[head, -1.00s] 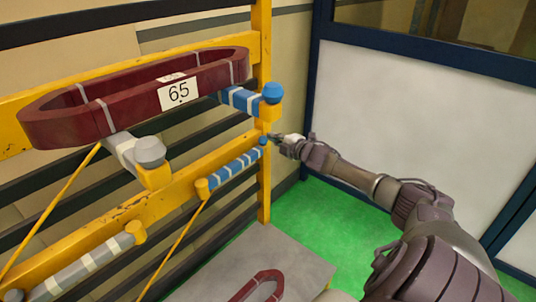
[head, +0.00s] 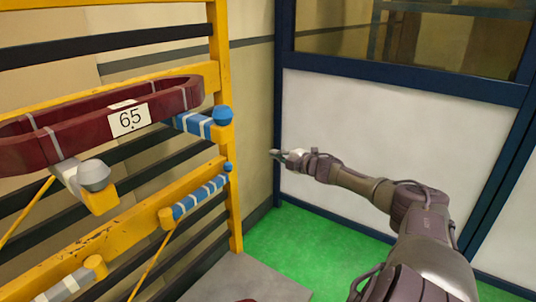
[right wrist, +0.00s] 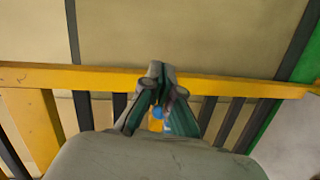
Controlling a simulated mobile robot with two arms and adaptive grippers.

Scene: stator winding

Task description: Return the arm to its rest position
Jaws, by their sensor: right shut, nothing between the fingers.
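My right arm comes in from the lower right of the head view. Its gripper (head: 278,154) is shut and empty, in the air to the right of the yellow rack and apart from it. In the right wrist view the gripper (right wrist: 157,75) has its fingertips together, with the yellow rack beam (right wrist: 215,84) behind them. My left gripper does not show.
The yellow rack (head: 228,190) stands at left with blue-tipped and grey-tipped pegs. A dark red coil (head: 75,138) labelled 65 rests on the upper pegs. A grey platform (head: 245,282) lies below. Green floor (head: 310,238) and a white panel (head: 390,140) are at right.

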